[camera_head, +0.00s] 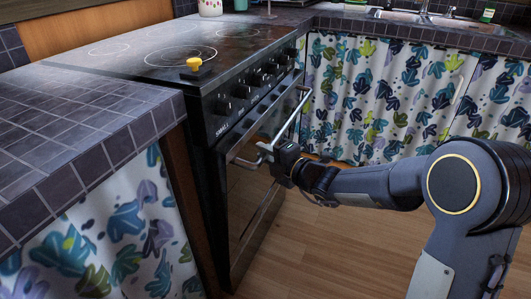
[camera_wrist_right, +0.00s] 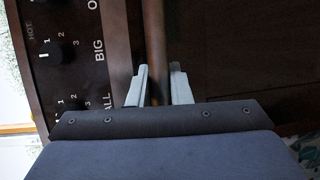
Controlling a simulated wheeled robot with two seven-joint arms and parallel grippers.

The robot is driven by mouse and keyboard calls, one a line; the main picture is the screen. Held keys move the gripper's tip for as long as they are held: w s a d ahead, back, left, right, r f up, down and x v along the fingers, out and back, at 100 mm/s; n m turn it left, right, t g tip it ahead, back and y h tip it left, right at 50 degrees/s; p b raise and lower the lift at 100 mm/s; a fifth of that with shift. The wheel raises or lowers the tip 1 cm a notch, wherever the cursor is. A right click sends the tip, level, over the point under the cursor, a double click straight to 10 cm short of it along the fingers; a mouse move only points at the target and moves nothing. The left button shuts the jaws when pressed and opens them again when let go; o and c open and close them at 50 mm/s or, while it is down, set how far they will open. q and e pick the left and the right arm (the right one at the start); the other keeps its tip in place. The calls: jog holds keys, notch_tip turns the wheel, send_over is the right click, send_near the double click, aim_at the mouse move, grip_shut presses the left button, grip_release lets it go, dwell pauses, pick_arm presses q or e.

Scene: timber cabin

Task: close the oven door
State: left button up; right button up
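The black oven (camera_head: 205,130) stands in the middle of the head view, with a dark door (camera_head: 250,205) on its front. The door looks upright or nearly so; I cannot tell how wide any gap at its top is. A metal bar handle (camera_head: 291,118) runs across the door's top. My right gripper (camera_head: 266,150) is at the handle, toward its near end. In the right wrist view, its two pale fingers (camera_wrist_right: 160,86) stand on either side of the handle bar (camera_wrist_right: 154,45), with a visible gap at the right finger. My left gripper is not in view.
Control knobs (camera_head: 258,80) line the oven front above the handle. A small yellow object (camera_head: 194,64) sits on the cooktop's front edge. A tiled counter (camera_head: 85,125) is at left, and a curtained sink counter (camera_head: 400,95) is behind. The wooden floor (camera_head: 320,245) before the oven is clear.

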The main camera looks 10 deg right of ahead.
grip_shut()
jog(key=a, duration=0.1)
jog(key=w+a, duration=0.2)
jog(key=shift+w+a+r, duration=0.1)
jog(key=shift+a+r, duration=0.3)
jog(key=shift+r, duration=0.05)
jog(key=o, duration=0.8)
grip_release()
jog(key=shift+w+a, duration=0.15)
jog(key=p, duration=0.2)
send_near(249, 146)
jog(key=shift+w+a, duration=0.55)
jog(key=shift+a, duration=0.05)
